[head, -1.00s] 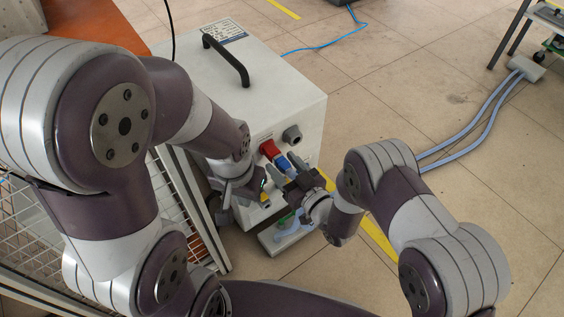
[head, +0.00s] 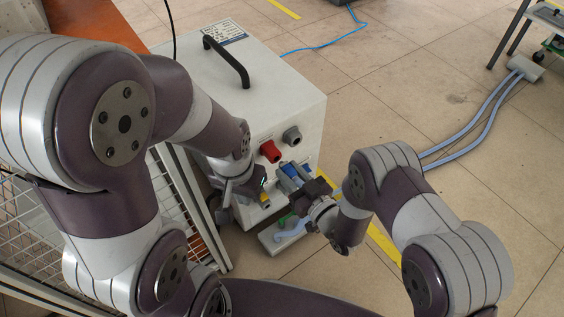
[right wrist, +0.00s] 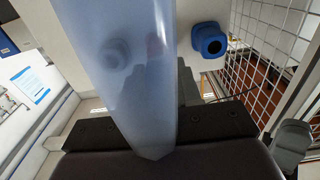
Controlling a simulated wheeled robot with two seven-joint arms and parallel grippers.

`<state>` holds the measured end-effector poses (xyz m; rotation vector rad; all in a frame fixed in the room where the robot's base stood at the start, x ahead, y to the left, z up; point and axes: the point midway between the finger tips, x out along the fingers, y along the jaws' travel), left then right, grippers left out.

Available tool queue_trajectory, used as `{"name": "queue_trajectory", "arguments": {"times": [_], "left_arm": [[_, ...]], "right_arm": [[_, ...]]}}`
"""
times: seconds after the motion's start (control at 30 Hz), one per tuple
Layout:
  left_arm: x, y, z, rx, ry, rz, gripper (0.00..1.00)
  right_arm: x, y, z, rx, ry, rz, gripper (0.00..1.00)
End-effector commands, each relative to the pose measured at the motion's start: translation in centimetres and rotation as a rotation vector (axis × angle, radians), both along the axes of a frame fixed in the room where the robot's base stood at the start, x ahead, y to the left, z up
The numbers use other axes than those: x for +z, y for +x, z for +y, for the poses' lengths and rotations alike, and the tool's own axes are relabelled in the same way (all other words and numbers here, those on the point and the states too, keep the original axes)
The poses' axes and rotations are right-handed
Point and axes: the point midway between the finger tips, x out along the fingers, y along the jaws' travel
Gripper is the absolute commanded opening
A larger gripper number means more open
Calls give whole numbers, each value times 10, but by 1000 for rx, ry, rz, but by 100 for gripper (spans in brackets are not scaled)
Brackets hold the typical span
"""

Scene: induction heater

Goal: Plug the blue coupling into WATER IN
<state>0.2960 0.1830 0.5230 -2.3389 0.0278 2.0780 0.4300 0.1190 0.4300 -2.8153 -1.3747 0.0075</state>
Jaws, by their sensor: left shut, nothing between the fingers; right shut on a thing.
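The white heater box (head: 290,108) has a red fitting (head: 270,151) and a grey fitting (head: 292,134) on its front. My right gripper (head: 300,180) is shut on the blue coupling (head: 290,169), holding it just in front of that panel, apart from the red fitting. In the right wrist view, a translucent blue hose (right wrist: 118,75) rises between the dark fingers and hides the coupling's tip. A blue socket with a dark hole (right wrist: 208,40) shows on the panel, right of the hose; its label is not readable. My left gripper (head: 232,192) is shut and empty beside the panel's lower left.
A yellow fitting (head: 265,200) sits low on the panel near my left gripper. A grey block with pale hose (head: 272,238) lies on the floor below. A wire rack (head: 185,205) stands at the left.

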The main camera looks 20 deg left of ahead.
Motion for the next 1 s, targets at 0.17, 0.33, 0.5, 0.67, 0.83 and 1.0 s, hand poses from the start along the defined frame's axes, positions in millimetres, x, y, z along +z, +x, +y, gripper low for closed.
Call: {"name": "queue_trajectory", "arguments": {"times": [0.17,0.33,0.5,0.67,0.83,1.0], "left_arm": [[4,0,0,0,0,0,0],[6,0,0,0,0,0,0],[8,0,0,0,0,0,0],[10,0,0,0,0,0,0],[12,0,0,0,0,0,0],[12,0,0,0,0,0,0]], "right_arm": [[1,-4,-6,-1,1,0,0],[1,-8,-11,-1,1,1,0],[1,-13,-17,-1,0,0,0],[1,-17,-22,0,0,0,0],[1,-20,-26,-1,1,1,0],[0,-21,-27,-1,1,0,0]]}}
